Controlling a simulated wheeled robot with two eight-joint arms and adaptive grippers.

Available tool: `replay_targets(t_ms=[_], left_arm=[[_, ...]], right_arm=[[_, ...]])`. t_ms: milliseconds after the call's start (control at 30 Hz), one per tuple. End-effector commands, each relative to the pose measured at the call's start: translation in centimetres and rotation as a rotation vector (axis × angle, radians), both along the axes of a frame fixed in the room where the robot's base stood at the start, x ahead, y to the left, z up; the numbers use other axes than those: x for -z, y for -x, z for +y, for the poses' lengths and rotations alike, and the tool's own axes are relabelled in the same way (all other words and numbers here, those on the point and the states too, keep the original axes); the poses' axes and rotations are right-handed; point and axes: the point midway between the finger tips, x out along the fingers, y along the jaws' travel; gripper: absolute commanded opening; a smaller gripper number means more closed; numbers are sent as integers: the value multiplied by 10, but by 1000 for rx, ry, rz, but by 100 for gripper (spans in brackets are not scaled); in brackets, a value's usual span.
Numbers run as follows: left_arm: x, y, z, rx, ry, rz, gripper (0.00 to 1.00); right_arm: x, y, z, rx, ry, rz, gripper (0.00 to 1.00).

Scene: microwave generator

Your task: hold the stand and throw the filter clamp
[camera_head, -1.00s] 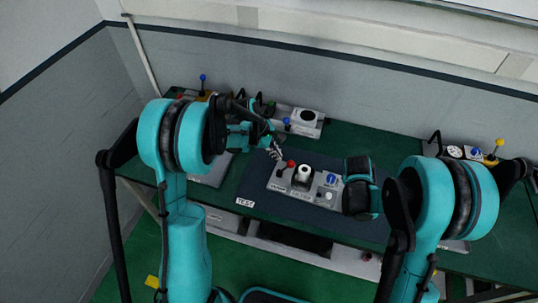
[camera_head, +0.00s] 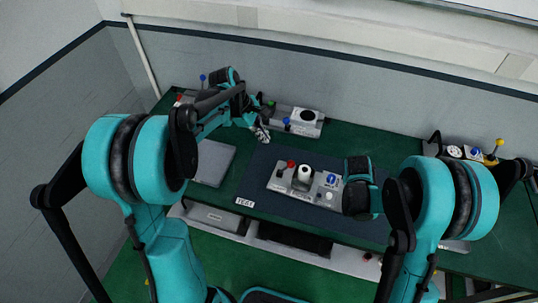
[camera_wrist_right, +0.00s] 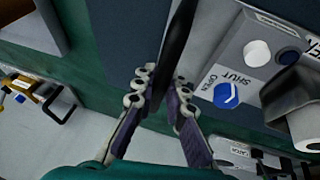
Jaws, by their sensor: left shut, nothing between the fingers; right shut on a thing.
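The grey filter stand (camera_head: 318,195) sits on the dark mat in the head view. It carries a red-knobbed lever (camera_head: 291,163) at its left, which looks like the filter clamp, a white cylinder (camera_head: 305,171) and a blue knob (camera_head: 331,179). My left gripper (camera_head: 263,135) is shut and empty, apart from the stand, beyond its left end. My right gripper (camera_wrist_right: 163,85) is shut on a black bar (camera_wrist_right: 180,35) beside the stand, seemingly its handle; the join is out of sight. The wrist view also shows the blue knob (camera_wrist_right: 226,95). My right wrist hides these fingers in the head view.
A grey unit with a round black opening (camera_head: 307,115) stands behind on the green table (camera_head: 370,139). A flat grey plate (camera_head: 213,163) lies to the left. Another unit with a yellow-knobbed lever (camera_head: 499,143) stands at the right. The dark mat (camera_head: 262,178) is clear left of the stand.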

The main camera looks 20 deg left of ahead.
Motion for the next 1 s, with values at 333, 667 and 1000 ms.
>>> replay_targets(t_ms=[333, 667, 1000], left_arm=[[-7, 1, 3, 1, 0, 0, 0], [-6, 1, 2, 1, 0, 0, 0], [-6, 1, 2, 1, 0, 0, 0]], right_arm=[[0, 0, 0, 0, 0, -1, 0], [0, 0, 0, 0, 0, -1, 36], [-26, 11, 6, -1, 0, -1, 36]])
